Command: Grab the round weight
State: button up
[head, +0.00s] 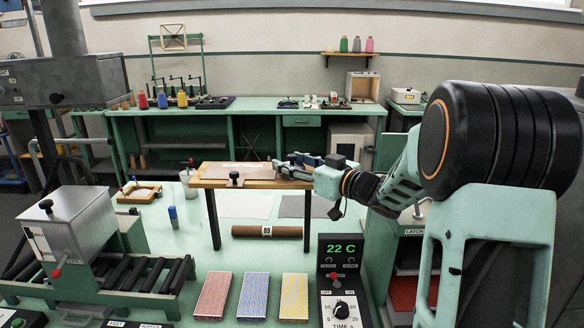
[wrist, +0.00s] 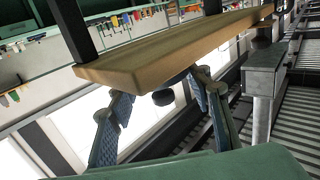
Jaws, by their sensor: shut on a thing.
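My gripper (head: 287,165) is at the right end of a small raised wooden shelf (head: 212,183) in the head view. In the wrist view, which looks tilted and upside down, its two blue-padded fingers (wrist: 160,97) reach to the edge of the shelf board (wrist: 150,62). A dark round weight with a black knob (wrist: 163,98) shows between the fingers. The board hides most of its body and the fingertips. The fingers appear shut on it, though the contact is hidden. I cannot make the weight out clearly in the head view.
Coloured pads (head: 253,296) and a timer box (head: 341,280) stand in front. A metal box (head: 66,228) over rollers is at left.

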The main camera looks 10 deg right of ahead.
jog(key=shift+r, duration=0.3)
